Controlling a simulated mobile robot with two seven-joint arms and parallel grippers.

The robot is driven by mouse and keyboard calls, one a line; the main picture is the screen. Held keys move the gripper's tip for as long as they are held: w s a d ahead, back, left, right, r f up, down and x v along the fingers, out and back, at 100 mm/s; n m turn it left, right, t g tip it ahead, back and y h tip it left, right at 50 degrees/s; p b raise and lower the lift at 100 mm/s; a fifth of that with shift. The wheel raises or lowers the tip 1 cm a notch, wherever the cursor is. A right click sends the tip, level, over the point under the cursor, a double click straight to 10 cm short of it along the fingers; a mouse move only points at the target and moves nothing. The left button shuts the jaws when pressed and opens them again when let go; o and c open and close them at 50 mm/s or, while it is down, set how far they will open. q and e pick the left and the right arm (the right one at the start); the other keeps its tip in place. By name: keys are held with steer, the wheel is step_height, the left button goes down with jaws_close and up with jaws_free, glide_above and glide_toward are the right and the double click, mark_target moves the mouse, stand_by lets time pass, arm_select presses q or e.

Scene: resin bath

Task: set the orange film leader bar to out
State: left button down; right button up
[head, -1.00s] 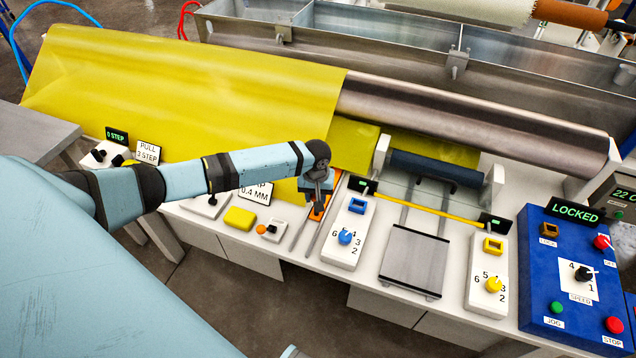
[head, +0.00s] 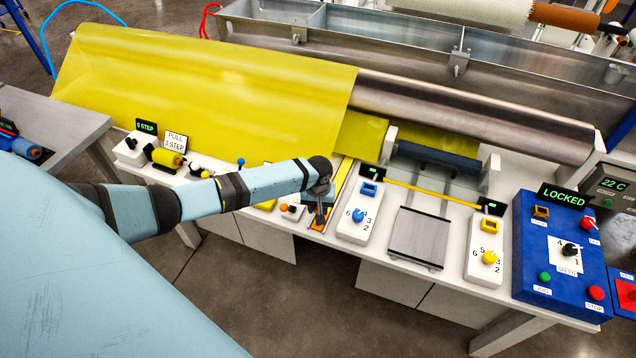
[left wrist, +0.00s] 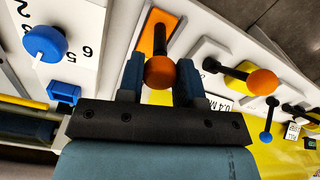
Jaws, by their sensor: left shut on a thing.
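The orange film leader bar (head: 319,224) lies near the front edge of the bench, between two rails. A narrow yellow film strip (head: 344,182) runs behind it. In the left wrist view the bar shows as an orange plate (left wrist: 164,22) with a black stem and an orange ball knob (left wrist: 160,72). My left gripper (head: 320,207) is over the bar and hides part of it. In the left wrist view my left gripper (left wrist: 160,80) is shut on the ball knob, one finger on each side. My right gripper is in neither view.
A white panel with a blue knob (head: 358,215) stands close to the right of the bar. A small orange-knobbed switch (head: 285,207) is close on the left. A metal plate (head: 418,236) and a blue control box (head: 531,268) are farther right. The floor in front is clear.

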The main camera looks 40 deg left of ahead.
arm_select(q)
steer(key=shift+s+f, duration=0.1)
steer(key=shift+s, duration=0.05)
steer(key=c, duration=0.8)
jaws_free()
steer(key=shift+s, duration=0.1)
steer(key=shift+r, duration=0.45)
step_height(320, 180, up, 13)
steer(key=shift+r+b, duration=0.1)
steer(key=shift+b, duration=0.2)
